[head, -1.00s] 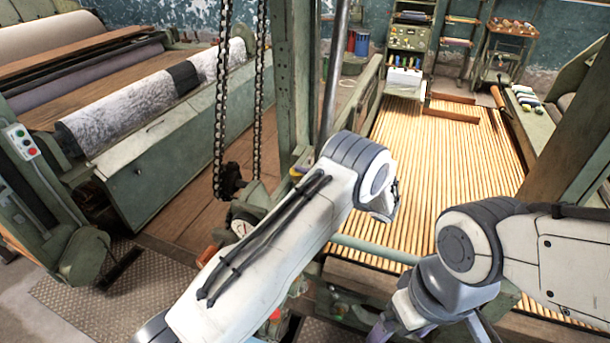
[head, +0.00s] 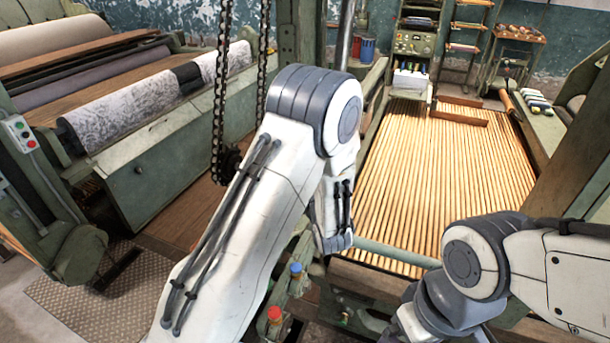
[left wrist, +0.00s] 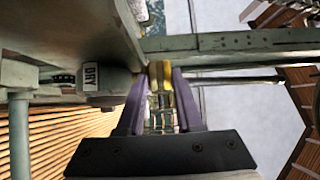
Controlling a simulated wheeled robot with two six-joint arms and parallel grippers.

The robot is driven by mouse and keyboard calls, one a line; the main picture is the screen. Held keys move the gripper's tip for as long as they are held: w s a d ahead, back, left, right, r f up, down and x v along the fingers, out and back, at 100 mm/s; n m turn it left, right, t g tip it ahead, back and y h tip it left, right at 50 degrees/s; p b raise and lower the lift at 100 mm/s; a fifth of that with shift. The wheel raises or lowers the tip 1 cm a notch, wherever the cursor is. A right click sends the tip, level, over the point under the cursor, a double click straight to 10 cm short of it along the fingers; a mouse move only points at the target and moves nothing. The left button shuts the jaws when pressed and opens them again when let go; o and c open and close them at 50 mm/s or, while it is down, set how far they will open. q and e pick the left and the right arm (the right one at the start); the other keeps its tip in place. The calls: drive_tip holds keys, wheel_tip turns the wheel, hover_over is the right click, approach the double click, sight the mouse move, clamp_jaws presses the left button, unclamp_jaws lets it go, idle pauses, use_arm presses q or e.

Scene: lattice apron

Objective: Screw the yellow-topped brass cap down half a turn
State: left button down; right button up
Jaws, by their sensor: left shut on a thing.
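In the left wrist view, the yellow top of the cap (left wrist: 160,75) is between the purple fingers of my left gripper (left wrist: 161,88). The fingers are shut on it, one on each side. Brass or glassy parts show between the fingers nearer the palm; I cannot tell what they belong to. The cap's thread and seat are hidden. In the head view my left arm hides the cap and the gripper. My right arm shows at lower right in the head view; its fingers cannot be made out.
A red cap (head: 275,314) and a blue cap (head: 295,269) stand on the green machine beside my left arm. A slatted apron (head: 450,170) spreads to the right. A chain (head: 222,95) hangs on the left.

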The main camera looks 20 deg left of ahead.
use_arm(q)
drive_tip(key=shift+f+m+h, duration=0.1)
drive_tip(key=shift+m+h, duration=0.2)
drive_tip(key=shift+h, duration=0.1)
use_arm(e)
drive_tip(key=shift+f, duration=0.5)
use_arm(q)
drive_tip(key=c, duration=0.8)
unclamp_jaws()
drive_tip(key=shift+c, duration=0.2)
